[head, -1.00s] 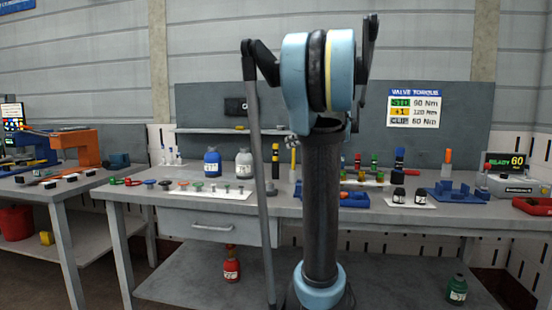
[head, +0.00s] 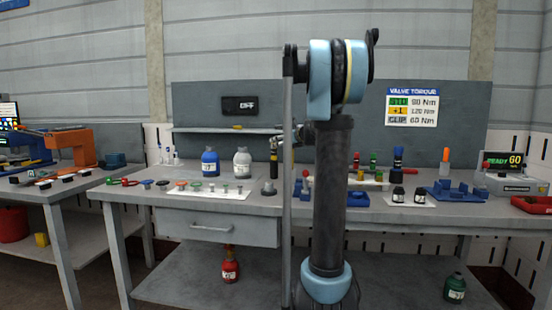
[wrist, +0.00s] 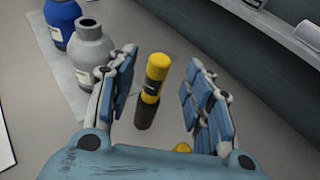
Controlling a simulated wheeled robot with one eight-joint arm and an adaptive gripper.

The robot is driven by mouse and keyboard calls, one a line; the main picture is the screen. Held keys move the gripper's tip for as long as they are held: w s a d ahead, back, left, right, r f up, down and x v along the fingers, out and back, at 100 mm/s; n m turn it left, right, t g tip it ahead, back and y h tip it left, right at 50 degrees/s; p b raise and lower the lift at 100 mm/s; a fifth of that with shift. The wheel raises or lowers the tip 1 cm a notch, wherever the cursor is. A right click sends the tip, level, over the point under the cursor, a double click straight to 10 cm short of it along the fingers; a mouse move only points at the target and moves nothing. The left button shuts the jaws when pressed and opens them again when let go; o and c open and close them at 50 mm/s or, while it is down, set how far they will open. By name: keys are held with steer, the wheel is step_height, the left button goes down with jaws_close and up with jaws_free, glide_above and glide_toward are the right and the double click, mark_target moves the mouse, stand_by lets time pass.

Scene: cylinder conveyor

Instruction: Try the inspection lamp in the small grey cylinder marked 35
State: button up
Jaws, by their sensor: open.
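A grey cylinder (head: 242,163) with a pale label stands upright on the bench, right of a blue cylinder. It also shows in the wrist view (wrist: 90,47); I cannot read its mark. A yellow-topped rod with a dark lower part (wrist: 152,88) stands upright between my fingers and may be the inspection lamp. A black rod with yellow bands (head: 274,165) stands right of the grey cylinder in the head view. My gripper (wrist: 162,60) is open, its fingers either side of the yellow-topped rod without visibly gripping it. Another yellow end (wrist: 182,148) is partly hidden by my gripper.
The blue cylinder (head: 210,162) stands close beside the grey one; in the wrist view both are left of my left finger. A shelf (head: 220,130) runs behind. A white strip of small parts (head: 210,189) lies in front. Blue fixtures (head: 450,190) stand to the right.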

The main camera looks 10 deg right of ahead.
glide_above(274, 161)
steer(key=w, duration=0.2)
steer(key=shift+s+f, duration=0.25)
steer(key=shift+f, duration=0.7)
jaws_close()
